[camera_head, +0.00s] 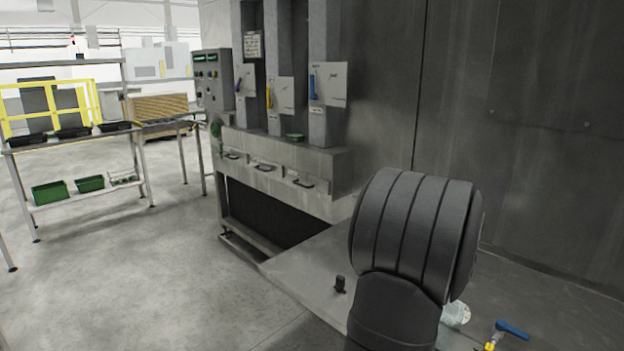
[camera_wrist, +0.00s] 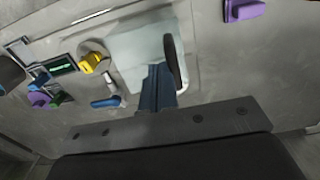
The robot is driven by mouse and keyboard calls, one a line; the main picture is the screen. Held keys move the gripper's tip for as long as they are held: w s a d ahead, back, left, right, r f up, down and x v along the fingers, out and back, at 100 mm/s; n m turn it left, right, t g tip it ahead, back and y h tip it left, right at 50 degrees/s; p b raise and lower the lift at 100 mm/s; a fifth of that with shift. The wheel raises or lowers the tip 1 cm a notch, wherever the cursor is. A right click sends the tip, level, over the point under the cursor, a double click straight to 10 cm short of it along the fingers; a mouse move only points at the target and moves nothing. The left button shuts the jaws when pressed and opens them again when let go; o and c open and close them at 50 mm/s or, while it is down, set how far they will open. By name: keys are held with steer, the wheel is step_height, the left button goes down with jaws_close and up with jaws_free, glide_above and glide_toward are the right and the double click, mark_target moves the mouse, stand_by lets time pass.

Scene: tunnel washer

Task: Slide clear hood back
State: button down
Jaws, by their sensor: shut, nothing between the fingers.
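The clear hood (camera_wrist: 135,48) shows in the wrist view as a pale, see-through box on the grey panel, with a dark curved handle (camera_wrist: 180,62) along its right side. My gripper (camera_wrist: 158,68) is shut and empty. Its dark blue-grey fingers overlap the hood's lower right part in the picture, just left of the handle. I cannot tell whether they touch the hood or the handle. In the head view my arm hides the gripper. Only a small pale, clear piece (camera_head: 457,316), probably the hood, shows beside the arm.
A yellow knob (camera_wrist: 91,62), a blue lever (camera_wrist: 105,102) and a lit display (camera_wrist: 62,65) lie left of the hood. A purple part (camera_wrist: 244,10) is at upper right. In the head view, a blue-handled valve (camera_head: 511,329) is at lower right. Open floor (camera_head: 130,270) lies left.

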steer(key=shift+a, duration=0.1)
steer(key=shift+w+a, duration=0.35)
steer(key=shift+w, duration=0.1)
step_height(320, 180, up, 6)
steer(key=shift+s+d, duration=0.35)
stand_by(0.4)
steer(key=f, duration=0.5)
steer(key=shift+w+a+f, duration=0.25)
steer(key=shift+a+f, duration=0.05)
steer(key=shift+f, duration=0.1)
steer(key=shift+s+d+f, duration=0.1)
steer(key=shift+d+f, duration=0.05)
steer(key=shift+s+d, duration=0.25)
